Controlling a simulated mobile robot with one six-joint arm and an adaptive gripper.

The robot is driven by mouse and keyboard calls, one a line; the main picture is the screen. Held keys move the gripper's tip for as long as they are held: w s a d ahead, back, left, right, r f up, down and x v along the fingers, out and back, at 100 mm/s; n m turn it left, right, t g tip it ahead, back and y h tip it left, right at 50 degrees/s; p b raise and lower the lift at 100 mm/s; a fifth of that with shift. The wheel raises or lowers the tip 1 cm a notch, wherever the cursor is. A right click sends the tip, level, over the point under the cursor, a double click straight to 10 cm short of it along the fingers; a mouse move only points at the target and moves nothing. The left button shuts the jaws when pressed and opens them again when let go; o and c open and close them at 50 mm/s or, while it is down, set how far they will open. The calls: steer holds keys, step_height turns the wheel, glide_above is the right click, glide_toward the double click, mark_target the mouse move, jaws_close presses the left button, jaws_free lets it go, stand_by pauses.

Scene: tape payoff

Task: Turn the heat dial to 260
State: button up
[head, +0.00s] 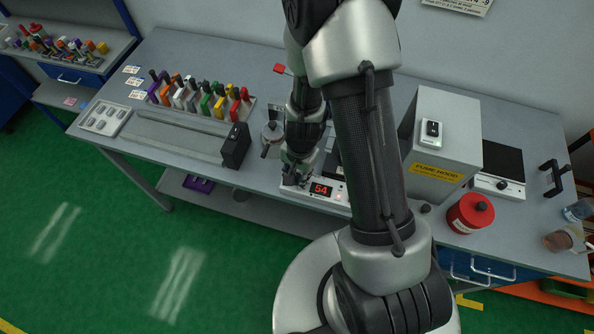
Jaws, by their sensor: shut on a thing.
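A white heating unit (330,198) sits near the front edge of the bench, with a red lit display (320,188) that seems to read 54. My gripper (291,181) points down at the left end of its front panel, just left of the display. It is shut on the heat dial there. The dial is hidden by the fingers, so its mark and setting cannot be seen. My arm covers much of the unit's top and right side.
A dark block (235,146) and a metal canister (271,134) stand left of the unit. To the right are a fume hood (447,140), a red container (470,213) and another plate unit (497,183). A rack of coloured tools (205,98) stands at the back left.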

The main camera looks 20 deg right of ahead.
steer(key=shift+m+p, duration=0.3)
steer(key=shift+m, duration=0.3)
steer(key=o, duration=1.1)
steer(key=r, duration=1.2)
steer(key=shift+s+d, duration=0.2)
steer(key=shift+s, duration=0.1)
